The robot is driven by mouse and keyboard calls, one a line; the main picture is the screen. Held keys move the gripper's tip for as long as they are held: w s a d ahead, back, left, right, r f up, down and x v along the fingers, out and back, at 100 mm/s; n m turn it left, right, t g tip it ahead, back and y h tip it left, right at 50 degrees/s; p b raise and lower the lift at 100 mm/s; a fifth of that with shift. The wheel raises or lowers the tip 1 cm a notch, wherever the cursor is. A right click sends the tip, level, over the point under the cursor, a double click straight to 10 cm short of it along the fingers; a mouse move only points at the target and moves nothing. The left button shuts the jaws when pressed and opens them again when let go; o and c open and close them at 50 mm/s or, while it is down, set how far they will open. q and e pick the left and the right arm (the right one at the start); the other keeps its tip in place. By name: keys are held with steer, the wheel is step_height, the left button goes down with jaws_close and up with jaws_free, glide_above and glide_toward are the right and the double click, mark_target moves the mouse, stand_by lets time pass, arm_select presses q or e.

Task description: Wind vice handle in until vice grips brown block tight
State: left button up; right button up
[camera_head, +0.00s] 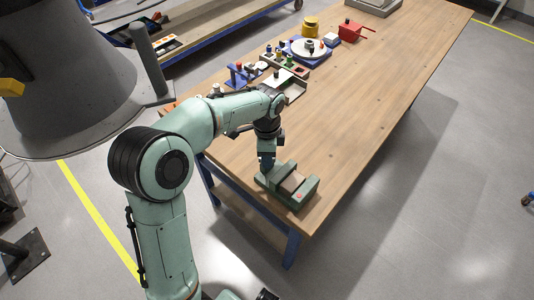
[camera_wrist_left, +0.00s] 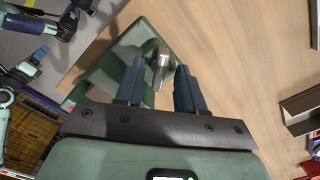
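The green vice (camera_head: 307,191) stands at the near end of the wooden table. The brown block (camera_head: 291,182) sits between its jaws; I cannot tell whether both jaws touch it. My left gripper (camera_head: 267,167) points down at the left end of the vice. In the left wrist view, its blue fingers (camera_wrist_left: 159,82) stand apart on either side of the silver vice handle (camera_wrist_left: 161,66), with a visible gap. The block is not clear there. Dark blue and teal parts at the upper left of that view may belong to my right arm; its gripper state is unclear.
Farther up the wooden table (camera_head: 400,75) are a tray (camera_head: 293,89), a white round plate on a blue base (camera_head: 309,49), a yellow part (camera_head: 310,27) and a red box (camera_head: 353,31). The tabletop right of the vice is clear. The table's near edge is close to the vice.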

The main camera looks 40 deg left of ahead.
arm_select(q)
step_height(320, 180, up, 13)
steer(key=p, duration=0.2)
steer(key=shift+r, duration=0.2)
arm_select(e)
steer(key=r, duration=0.1)
steer(key=w+r, duration=0.1)
steer(key=shift+w+r, duration=0.2)
steer(key=shift+r, duration=0.1)
